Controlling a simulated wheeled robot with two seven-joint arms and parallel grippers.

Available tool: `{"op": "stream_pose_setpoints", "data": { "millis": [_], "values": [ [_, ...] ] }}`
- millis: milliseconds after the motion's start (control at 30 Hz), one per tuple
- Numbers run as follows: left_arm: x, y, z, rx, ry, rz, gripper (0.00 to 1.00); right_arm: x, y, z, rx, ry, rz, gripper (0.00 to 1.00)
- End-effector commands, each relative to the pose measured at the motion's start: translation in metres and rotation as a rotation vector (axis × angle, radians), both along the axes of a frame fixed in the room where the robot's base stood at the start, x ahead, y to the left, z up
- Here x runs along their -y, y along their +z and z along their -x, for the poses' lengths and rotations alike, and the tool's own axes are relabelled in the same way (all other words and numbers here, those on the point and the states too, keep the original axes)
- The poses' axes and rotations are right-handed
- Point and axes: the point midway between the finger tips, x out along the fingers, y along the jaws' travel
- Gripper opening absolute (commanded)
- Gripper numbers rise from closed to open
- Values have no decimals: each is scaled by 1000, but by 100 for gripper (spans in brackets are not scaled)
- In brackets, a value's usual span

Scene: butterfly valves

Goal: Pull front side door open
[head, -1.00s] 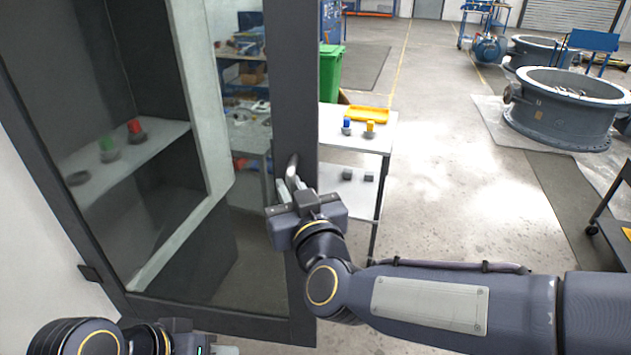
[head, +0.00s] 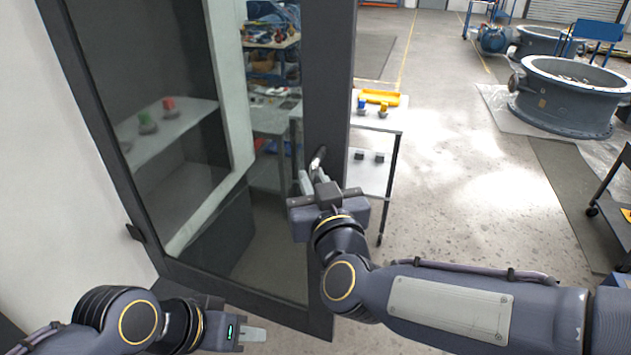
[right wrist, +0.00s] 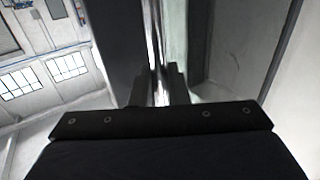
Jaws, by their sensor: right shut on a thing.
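A tall glass door (head: 328,80) with a dark grey frame fills the left half of the head view. Its metal handle (head: 318,158) stands upright on the right-hand stile. My right gripper (head: 310,180) is shut on the handle; in the right wrist view the bright handle (right wrist: 155,50) runs between the fingers (right wrist: 160,85). The fingers partly hide it in the head view. I cannot tell how far the door stands open. My left gripper (head: 255,335) is low in front of the door's bottom rail, away from the handle; its finger gap is not clear.
Behind the glass, a pale shelf (head: 165,135) holds a red and a green item. A white trolley (head: 385,120) with a yellow tray (head: 380,97) stands right of the door. Large valve rings (head: 570,95) lie further right. Open floor (head: 460,170) lies between.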

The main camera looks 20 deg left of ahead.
Motion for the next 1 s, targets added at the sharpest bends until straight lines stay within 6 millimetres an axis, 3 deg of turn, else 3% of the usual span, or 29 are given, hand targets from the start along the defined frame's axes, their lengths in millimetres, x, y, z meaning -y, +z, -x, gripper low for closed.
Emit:
{"op": "stream_pose_setpoints", "data": {
  "millis": [67, 100, 233, 567, 1000],
  "values": [
    [0, 0, 0, 0, 0, 0, 36, -2, 3, 1, 5, 4, -5, 0],
    [0, 0, 0, 0, 0, 0, 36, -2, 3, 1, 5, 4, -5, 18],
    [0, 0, 0, 0, 0, 0, 36, -1, 2, 1, 4, 3, -4, 33],
    [0, -2, 0, 0, 0, 0, 36, 2, 1, 5, 2, 2, -2, 33],
    [0, -14, 0, 0, 0, 0, 36, 37, 1, 61, 3, 3, -4, 33]
  ]
}}
